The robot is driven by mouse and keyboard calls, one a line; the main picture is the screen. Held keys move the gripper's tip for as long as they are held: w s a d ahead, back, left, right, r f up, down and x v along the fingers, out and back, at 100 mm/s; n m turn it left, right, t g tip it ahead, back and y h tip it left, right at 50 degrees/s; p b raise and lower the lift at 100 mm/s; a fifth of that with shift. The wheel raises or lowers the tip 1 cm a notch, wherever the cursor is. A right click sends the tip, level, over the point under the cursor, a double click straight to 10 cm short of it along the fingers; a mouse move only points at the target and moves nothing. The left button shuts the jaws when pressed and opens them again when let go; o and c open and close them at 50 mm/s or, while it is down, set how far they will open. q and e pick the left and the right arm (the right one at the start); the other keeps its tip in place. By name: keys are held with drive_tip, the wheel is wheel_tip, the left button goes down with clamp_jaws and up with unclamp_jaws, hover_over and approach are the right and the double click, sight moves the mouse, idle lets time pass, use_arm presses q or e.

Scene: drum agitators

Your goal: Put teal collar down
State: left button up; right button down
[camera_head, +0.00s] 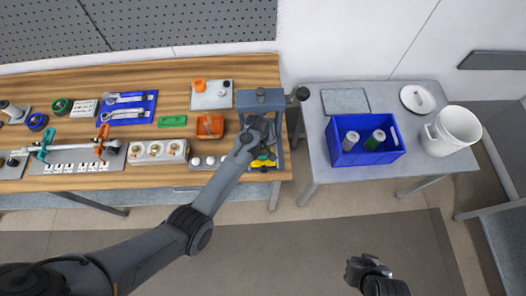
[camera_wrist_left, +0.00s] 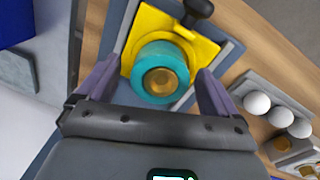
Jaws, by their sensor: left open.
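The teal collar (camera_wrist_left: 146,61) shows in the left wrist view as a ring around a brass-coloured core. It stands on a yellow block (camera_wrist_left: 190,42) with a black knob. My left gripper (camera_wrist_left: 158,70) is open, with one finger on each side of the collar and gaps visible beside it. In the head view my left gripper (camera_head: 260,146) is over the grey press-like frame (camera_head: 262,100) at the table's right end, and my arm hides most of the collar there. My right gripper (camera_head: 362,268) is at the lower right, away from the tables; its jaws are unclear.
The wooden table holds a white block with round fittings (camera_head: 157,151), an orange box (camera_head: 209,127) and a blue tray with wrenches (camera_head: 127,116). A grey side table holds a blue crate (camera_head: 366,152) with two bottles, and a white bucket (camera_head: 456,131).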

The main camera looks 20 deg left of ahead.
use_arm(q)
drive_tip(key=c, duration=1.4)
drive_tip(key=shift+r, duration=0.2)
